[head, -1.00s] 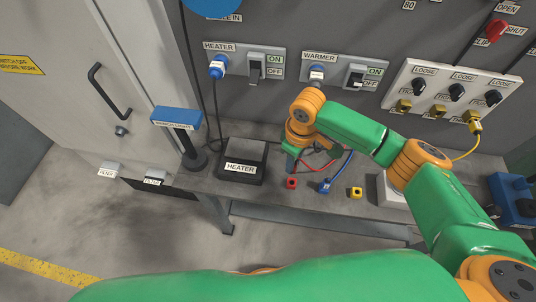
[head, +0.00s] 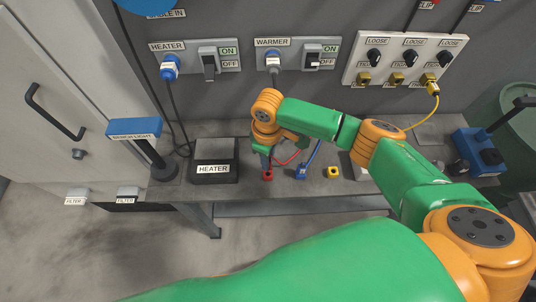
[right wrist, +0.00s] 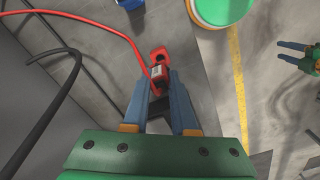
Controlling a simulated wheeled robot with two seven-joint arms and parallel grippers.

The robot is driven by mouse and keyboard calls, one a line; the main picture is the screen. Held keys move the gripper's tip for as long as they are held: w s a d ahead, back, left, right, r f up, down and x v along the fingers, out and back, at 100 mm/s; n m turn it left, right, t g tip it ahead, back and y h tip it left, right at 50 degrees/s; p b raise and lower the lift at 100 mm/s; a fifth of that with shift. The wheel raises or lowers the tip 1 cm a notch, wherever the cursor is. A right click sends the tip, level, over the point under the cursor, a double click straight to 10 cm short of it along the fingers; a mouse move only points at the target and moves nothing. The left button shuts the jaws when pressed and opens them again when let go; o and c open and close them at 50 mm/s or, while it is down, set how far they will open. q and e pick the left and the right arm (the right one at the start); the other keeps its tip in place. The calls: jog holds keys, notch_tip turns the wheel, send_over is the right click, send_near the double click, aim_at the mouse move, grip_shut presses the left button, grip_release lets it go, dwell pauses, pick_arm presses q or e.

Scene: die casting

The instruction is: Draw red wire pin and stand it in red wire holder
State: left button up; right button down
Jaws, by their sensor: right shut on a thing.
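My right gripper (head: 266,167) is directly over the red wire holder (head: 268,176), a small red block on the bench.
A blue holder (head: 301,174) with a blue wire and a yellow holder (head: 334,172) stand to the right. The black heater box (head: 214,170) stands to the left. A panel of sockets (head: 410,58) and switches is behind. Bare bench lies between heater and red holder.

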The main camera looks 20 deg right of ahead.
jog(key=shift+f, duration=0.65)
pick_arm(q)
jog(key=shift+f, duration=0.35)
pick_arm(e)
jog(key=shift+r, duration=0.1)
jog(key=shift+p, duration=0.3)
pick_arm(q)
jog(key=shift+r, duration=0.4)
jog(key=shift+r, duration=0.1)
jog(key=shift+r+p, duration=0.25)
jog(key=shift+p, duration=0.1)
